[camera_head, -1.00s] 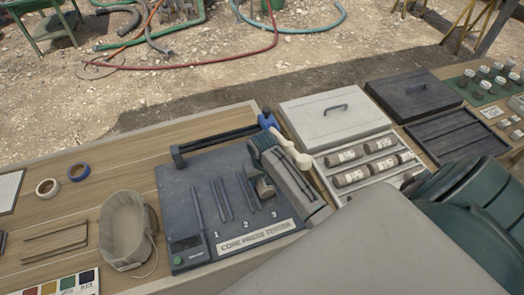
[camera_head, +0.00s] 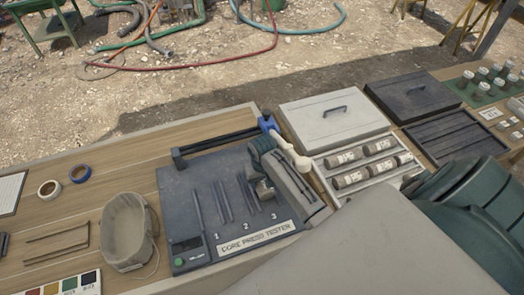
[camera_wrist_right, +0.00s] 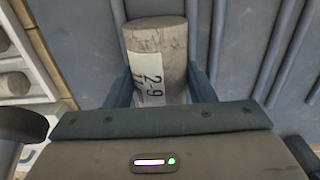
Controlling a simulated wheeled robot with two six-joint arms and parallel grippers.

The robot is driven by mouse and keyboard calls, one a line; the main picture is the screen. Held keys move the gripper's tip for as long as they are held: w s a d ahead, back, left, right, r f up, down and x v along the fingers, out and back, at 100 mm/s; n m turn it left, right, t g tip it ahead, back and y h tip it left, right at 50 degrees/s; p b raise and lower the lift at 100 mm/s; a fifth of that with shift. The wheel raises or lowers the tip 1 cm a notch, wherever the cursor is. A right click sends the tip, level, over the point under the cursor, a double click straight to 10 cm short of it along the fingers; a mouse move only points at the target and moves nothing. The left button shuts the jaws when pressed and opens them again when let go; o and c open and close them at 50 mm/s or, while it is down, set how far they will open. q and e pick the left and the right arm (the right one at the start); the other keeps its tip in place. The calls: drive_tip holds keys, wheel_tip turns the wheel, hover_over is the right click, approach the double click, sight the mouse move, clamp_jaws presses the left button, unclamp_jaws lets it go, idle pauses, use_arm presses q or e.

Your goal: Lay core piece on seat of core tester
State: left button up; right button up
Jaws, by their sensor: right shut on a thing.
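The core tester (camera_head: 185,205) is a slate-blue plate with raised strips numbered 1, 2 and 3, lying on the wooden table. My right gripper (camera_head: 257,170) is over its right part, near strip 3. It is shut on a grey cylindrical core piece (camera_head: 265,189). In the right wrist view the core piece (camera_wrist_right: 156,55) bears a white label reading 2-9 and sits between the two fingers of the right gripper (camera_wrist_right: 160,90). The tester's strips (camera_wrist_right: 285,50) run behind it. I cannot tell whether the core touches the plate. My left gripper is not in view.
A tray of labelled cores (camera_head: 351,181) lies right of the tester, with a pale lidded box (camera_head: 330,115) behind it. A beige bag (camera_head: 125,228) stands to the left. A blue-jointed bar with a cream knob (camera_head: 302,163) is close behind the gripper.

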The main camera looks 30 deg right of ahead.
drive_tip(key=shift+f, duration=0.4)
idle(0.3)
drive_tip(key=o, duration=1.4)
drive_tip(key=shift+s, duration=0.1)
drive_tip(key=shift+o, duration=0.5)
drive_tip(key=shift+s+f, duration=0.1)
drive_tip(key=shift+f, duration=0.1)
drive_tip(key=shift+r, duration=0.1)
drive_tip(key=shift+r, duration=0.25)
wheel_tip(320, 180, up, 9)
drive_tip(key=shift+d+r+b, duration=0.15)
drive_tip(key=shift+b, duration=1.05)
drive_tip(key=shift+r, duration=0.65)
